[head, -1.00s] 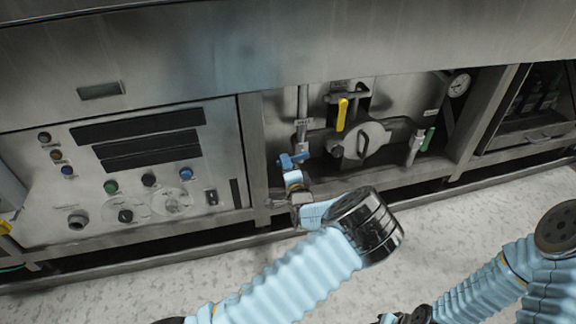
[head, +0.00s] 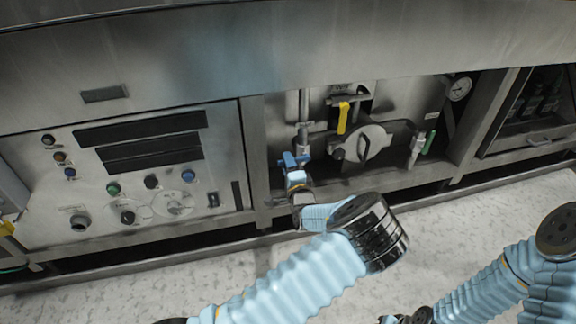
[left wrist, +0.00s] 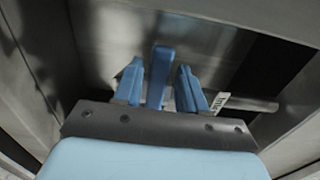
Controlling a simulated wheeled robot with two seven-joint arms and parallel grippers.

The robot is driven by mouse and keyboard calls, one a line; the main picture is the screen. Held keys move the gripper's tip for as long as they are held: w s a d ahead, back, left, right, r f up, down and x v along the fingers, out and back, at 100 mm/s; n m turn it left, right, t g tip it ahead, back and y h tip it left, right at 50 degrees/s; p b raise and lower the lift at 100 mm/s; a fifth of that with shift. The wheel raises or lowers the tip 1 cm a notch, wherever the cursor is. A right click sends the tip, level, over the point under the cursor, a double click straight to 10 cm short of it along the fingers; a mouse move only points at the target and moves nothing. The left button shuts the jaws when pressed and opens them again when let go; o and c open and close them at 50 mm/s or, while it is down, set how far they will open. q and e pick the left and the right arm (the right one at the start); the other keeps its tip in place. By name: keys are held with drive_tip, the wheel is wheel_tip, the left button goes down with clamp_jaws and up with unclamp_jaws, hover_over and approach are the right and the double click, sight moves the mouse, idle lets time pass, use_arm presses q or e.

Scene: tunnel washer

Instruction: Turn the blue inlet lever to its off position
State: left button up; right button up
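The blue inlet lever (head: 288,160) sits low on the vertical pipe at the left of the open valve bay. My left gripper (head: 295,178) reaches up to it from below, and its fingers partly hide it in the head view. In the left wrist view the blue lever (left wrist: 158,76) stands between the two blue fingers of my left gripper (left wrist: 160,88). Narrow gaps show on both sides of the lever, so the fingers are around it, apart from it. My right arm is at the lower right of the head view, but its gripper is not visible.
A yellow-handled valve (head: 343,118), a round hatch (head: 366,144), a green handle (head: 429,142) and a gauge (head: 459,88) are right of the lever. A control panel (head: 135,180) is to the left. The bay's bottom rail (head: 365,185) runs below. The floor in front is clear.

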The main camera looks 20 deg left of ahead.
use_arm(q)
drive_tip(key=shift+o, duration=0.4)
drive_tip(key=v, duration=1.3)
drive_tip(key=shift+s+d, duration=0.25)
drive_tip(key=shift+s, duration=0.1)
